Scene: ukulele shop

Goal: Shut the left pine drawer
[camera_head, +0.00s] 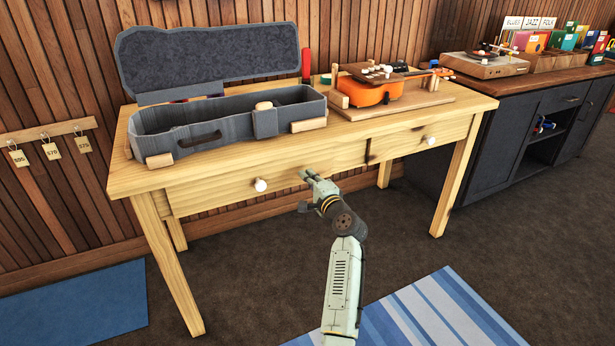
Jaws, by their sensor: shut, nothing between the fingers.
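The pine table (348,110) has two drawers side by side along its front. The left pine drawer (215,189) has a round white knob (260,184). Its front seems to stand slightly proud of the table, with a dark line at its right end; how far it is out is hard to tell. My gripper (307,176) is shut and empty. It is at the left drawer's front, to the right of the knob. I cannot tell whether it touches the wood.
An open grey instrument case (165,118) and an orange ukulele (370,94) on a wooden board (435,101) sit on the table. The right drawer (400,146) looks flush. A dark cabinet (505,140) stands at right. Floor in front is clear, with a striped rug (430,312).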

